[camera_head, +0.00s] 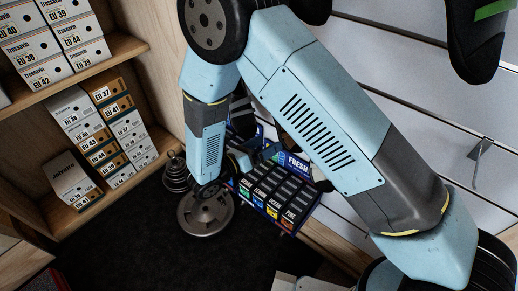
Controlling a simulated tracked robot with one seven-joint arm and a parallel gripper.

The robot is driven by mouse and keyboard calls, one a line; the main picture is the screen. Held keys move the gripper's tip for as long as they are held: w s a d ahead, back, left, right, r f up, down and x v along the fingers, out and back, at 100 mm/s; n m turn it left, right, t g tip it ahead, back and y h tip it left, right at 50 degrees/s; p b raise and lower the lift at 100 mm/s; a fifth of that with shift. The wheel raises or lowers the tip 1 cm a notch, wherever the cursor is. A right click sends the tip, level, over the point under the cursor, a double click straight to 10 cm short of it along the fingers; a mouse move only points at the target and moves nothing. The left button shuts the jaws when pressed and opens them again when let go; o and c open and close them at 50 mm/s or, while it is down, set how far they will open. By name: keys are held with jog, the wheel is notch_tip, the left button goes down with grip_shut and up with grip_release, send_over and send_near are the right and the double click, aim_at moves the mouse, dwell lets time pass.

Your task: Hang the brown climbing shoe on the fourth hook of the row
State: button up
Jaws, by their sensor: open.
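My gripper (266,153) is small and dark at the end of my light-blue arm, low in front of the display box, partly hidden by my own arm links. It is open, and I see nothing held in it. I cannot make out a brown climbing shoe. One metal hook (479,149) sticks out of the white slatted wall at the right. The rest of the hook row is hidden or out of frame, so I cannot tell which hook this is.
A black shoe with a green stripe (476,38) shows at the top right. A display box (277,192) with several coloured labels stands by the wall. Wooden shelves (128,48) with shoeboxes fill the left. The dark floor (130,240) is mostly clear.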

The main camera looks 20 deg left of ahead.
jog(key=x, duration=0.9)
jog(key=shift+w+d, duration=0.25)
jog(key=shift+d, duration=0.05)
jog(key=c, duration=1.2)
